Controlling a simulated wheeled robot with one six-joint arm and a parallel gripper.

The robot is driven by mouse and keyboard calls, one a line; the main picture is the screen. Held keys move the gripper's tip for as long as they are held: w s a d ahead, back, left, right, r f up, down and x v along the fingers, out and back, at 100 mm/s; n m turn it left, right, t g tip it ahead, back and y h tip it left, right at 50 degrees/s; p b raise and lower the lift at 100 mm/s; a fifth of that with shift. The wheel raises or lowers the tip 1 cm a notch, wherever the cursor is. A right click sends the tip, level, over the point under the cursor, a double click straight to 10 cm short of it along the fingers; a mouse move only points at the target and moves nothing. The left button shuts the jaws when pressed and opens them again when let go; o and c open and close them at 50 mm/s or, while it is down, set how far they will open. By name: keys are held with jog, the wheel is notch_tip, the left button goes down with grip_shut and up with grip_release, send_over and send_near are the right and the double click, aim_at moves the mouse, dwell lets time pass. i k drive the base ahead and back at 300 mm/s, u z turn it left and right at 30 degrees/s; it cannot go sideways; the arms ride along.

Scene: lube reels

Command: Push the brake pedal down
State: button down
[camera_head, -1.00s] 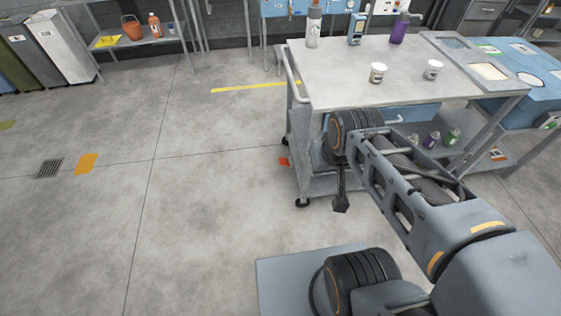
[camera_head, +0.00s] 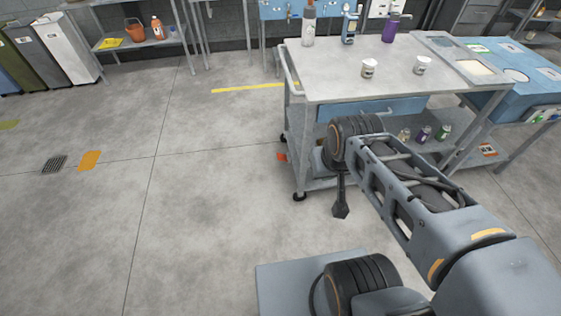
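A small orange-red tab (camera_head: 282,156) at floor level by the left side of the wheeled cart (camera_head: 370,72) looks like the brake pedal. It is small, and its tilt cannot be told. Black casters stand near it, one at the cart's front left corner (camera_head: 300,196). My arm reaches from the lower right toward the cart. My gripper (camera_head: 341,211) is the narrow dark end hanging below the arm's far joint, to the right of and nearer than the tab, apart from it in the picture. Whether its fingers are open or shut cannot be made out.
A blue bench (camera_head: 520,75) adjoins at right.

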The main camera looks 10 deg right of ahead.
aim_at(280, 157)
jog(key=k, duration=0.35)
jog(key=u, duration=0.7)
jog(key=i, duration=1.05)
jog(key=u, duration=0.6)
jog(key=i, duration=1.25)
jog(key=z, duration=0.9)
jog(key=i, duration=0.9)
jog(key=z, duration=1.2)
jog(key=i, duration=0.25)
jog(key=z, duration=0.15)
